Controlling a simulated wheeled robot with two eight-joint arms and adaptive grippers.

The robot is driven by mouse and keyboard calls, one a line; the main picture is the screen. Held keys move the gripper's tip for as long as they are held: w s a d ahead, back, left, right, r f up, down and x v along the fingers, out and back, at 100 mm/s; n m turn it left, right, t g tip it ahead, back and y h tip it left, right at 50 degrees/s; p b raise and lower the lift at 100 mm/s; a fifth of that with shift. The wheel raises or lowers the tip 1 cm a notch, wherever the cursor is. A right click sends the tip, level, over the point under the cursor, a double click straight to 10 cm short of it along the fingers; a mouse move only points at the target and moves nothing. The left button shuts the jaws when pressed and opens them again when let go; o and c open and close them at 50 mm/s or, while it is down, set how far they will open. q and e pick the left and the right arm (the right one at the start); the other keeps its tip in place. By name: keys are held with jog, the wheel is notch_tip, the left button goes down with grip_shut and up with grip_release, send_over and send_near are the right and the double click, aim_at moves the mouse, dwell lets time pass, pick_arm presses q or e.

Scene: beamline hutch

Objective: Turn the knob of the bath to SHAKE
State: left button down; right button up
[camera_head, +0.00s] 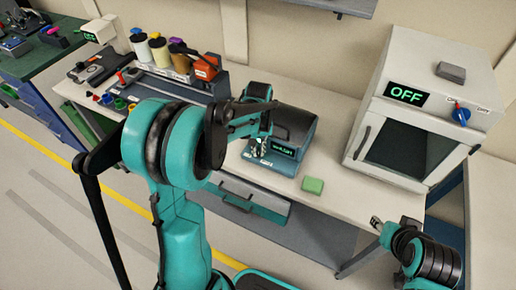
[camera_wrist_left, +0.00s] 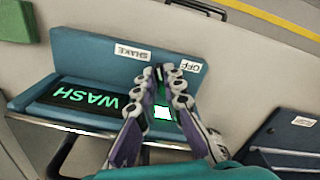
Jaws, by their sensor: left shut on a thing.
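The bath is a teal box (camera_head: 300,122) on the bench in the head view. It fills the middle of the left wrist view (camera_wrist_left: 90,55). Its display (camera_wrist_left: 85,97) reads WASH in green. A SHAKE label (camera_wrist_left: 132,52) and an OFF label (camera_wrist_left: 190,66) sit on its panel, upside down in the wrist view. My left gripper (camera_wrist_left: 168,73) is shut on the bath's knob between these labels; the fingers hide most of the knob. In the head view this gripper (camera_head: 258,147) is at the bath's front. My right gripper (camera_head: 377,222) is low at the right, apart from the bath; its jaws are unclear.
A green block (camera_head: 313,186) lies on the bench in front of the bath. A white oven (camera_head: 385,110) with an OFF display and a blue knob (camera_head: 461,115) stands at the right. A rack with several bottles (camera_head: 160,52) is behind my left arm. An open drawer (camera_head: 240,203) is below.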

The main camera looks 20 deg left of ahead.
pick_arm(q)
jog(key=shift+n, duration=1.3)
jog(key=shift+d, duration=0.1)
jog(key=c, duration=1.6)
grip_release()
jog(key=shift+c, duration=0.2)
notch_tip(320, 180, up, 12)
